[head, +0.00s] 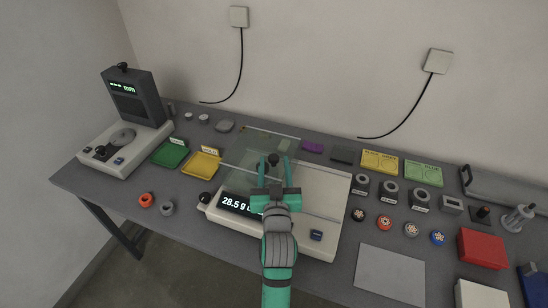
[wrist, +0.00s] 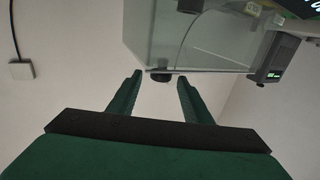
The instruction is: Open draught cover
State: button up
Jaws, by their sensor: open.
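The clear glass draught cover (head: 245,150) stands over the back left part of the white balance (head: 320,215), whose display (head: 238,204) reads about 28.5 g. In the wrist view the glass (wrist: 160,35) fills the top middle. A dark knob (wrist: 162,77) sits at the glass edge, between my open fingertips. I cannot tell if they touch it. My gripper (head: 273,162) is open above the balance, near the dark knob in the head view. I cannot tell from these frames how far the cover is open.
Green (head: 170,154) and yellow (head: 203,163) trays lie left of the balance, with a gauge (head: 132,110) beyond. Several ring holders and cable samples stand to the right, by a grey mat (head: 390,274) and red box (head: 482,249). A wall behind has two sockets with cables.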

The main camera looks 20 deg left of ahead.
aim_at(274, 162)
jog(key=shift+x, duration=1.75)
grip_shut()
